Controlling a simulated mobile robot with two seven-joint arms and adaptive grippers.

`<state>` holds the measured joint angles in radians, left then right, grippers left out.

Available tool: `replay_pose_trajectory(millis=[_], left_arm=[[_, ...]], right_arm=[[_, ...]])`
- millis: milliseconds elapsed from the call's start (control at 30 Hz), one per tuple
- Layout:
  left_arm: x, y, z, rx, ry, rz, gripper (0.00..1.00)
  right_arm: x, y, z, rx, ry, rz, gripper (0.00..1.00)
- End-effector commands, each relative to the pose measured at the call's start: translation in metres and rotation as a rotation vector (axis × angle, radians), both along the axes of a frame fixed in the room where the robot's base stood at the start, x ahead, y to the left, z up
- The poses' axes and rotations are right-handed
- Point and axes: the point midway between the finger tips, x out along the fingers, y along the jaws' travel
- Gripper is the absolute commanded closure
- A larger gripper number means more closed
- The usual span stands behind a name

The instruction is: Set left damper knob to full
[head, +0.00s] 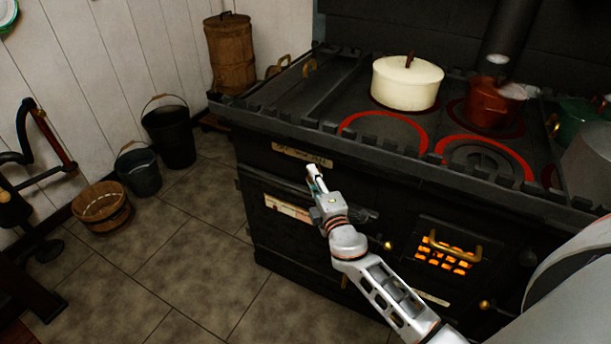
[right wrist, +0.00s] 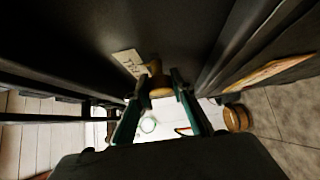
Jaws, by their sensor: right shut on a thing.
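My right gripper (head: 314,180) is at the black front of the stove, just below the long brass nameplate (head: 302,155) under the top edge. In the right wrist view a brass knob (right wrist: 157,82) sits between the two fingers of my right gripper (right wrist: 165,88), which are shut on it. A small pale label (right wrist: 130,62) with writing is fixed to the stove front beside the knob. The writing is too small to read. In the head view the gripper hides the knob, so I cannot tell its setting. My left gripper is out of view.
The firebox grate (head: 445,256) glows orange to the right of my right arm. A cream pot (head: 407,84) and a copper pot (head: 490,105) stand on the stove top. Buckets (head: 168,137) stand by the wall at left. The tiled floor (head: 200,240) before the stove is clear.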

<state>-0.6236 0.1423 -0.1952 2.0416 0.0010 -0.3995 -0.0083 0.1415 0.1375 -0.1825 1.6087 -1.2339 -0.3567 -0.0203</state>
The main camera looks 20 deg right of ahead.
Motion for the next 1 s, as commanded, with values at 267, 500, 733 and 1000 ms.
replay_pose_trajectory(millis=[267, 500, 733, 1000], left_arm=[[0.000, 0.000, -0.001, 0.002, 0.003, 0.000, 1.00], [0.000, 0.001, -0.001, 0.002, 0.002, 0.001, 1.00], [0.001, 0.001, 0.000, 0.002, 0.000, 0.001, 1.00], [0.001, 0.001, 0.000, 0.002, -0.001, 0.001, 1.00]], right_arm=[[-0.002, -0.002, -0.004, -0.004, 0.007, -0.005, 0.60], [-0.001, -0.001, -0.003, -0.003, 0.004, -0.003, 0.60], [-0.011, 0.000, -0.003, -0.002, 0.004, -0.002, 0.60], [-0.062, 0.006, -0.004, -0.003, 0.007, -0.004, 0.60]])
